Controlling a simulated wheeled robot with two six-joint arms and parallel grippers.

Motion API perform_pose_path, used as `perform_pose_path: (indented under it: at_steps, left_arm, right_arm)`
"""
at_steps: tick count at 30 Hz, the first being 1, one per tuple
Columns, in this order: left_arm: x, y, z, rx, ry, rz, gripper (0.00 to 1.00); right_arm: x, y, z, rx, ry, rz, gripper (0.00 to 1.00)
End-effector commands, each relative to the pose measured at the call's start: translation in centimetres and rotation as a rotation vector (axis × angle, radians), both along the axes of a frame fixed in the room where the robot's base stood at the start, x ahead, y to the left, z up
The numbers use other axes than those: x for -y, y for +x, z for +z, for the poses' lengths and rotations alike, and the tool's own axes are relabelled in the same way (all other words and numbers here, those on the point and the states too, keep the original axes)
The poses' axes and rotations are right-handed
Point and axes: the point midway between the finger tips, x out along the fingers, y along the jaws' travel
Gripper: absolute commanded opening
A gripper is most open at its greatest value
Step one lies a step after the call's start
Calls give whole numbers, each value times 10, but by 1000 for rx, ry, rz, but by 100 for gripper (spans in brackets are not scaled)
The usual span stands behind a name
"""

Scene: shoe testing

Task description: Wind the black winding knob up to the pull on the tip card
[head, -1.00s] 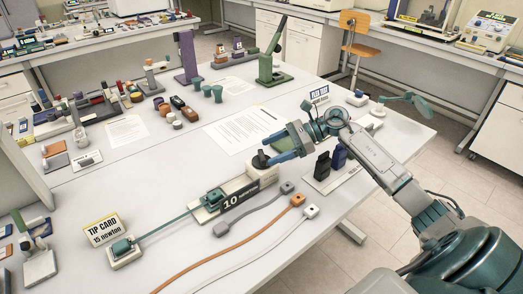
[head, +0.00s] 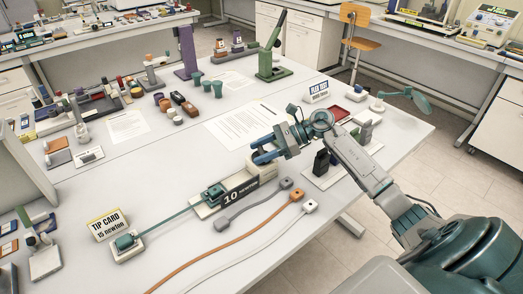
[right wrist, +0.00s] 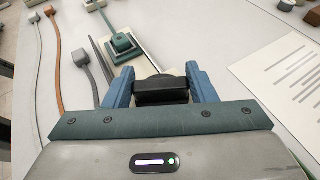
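The black winding knob (right wrist: 162,90) sits between the two blue fingers of my right gripper (right wrist: 161,88) in the right wrist view. Little or no gap shows on either side, so I cannot tell whether they press on it. In the head view my right gripper (head: 264,149) is over the back end of the winder box (head: 262,172), and its fingers mostly hide the knob. The black display (head: 241,192) reads "10 newton". A teal line runs from the block beside it to a teal shoe-like piece (head: 124,242) by the tip card (head: 106,223), which reads 15 newton. My left gripper is out of view.
Grey, orange and white cables with plugs (head: 297,194) lie right of the winder. A dark block (head: 322,162) stands on a white plate near my right forearm. Printed sheets (head: 243,126) lie behind the gripper.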

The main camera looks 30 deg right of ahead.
Motion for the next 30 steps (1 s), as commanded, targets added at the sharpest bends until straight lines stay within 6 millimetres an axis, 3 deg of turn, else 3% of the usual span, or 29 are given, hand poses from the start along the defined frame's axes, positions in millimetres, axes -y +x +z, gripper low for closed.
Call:
perform_pose_path:
  at_steps: [15, 26, 27, 30]
  left_arm:
    - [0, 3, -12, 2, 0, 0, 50]
    - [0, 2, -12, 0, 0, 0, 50]
    - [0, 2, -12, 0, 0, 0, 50]
    - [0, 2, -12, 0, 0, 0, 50]
  right_arm:
    - [0, -1, -1, -1, -4, -262, 28]
    - [0, 0, 0, -1, 1, -281, 28]
    - [0, 0, 0, -1, 2, -281, 57]
    - [0, 0, 0, 0, 1, -281, 73]
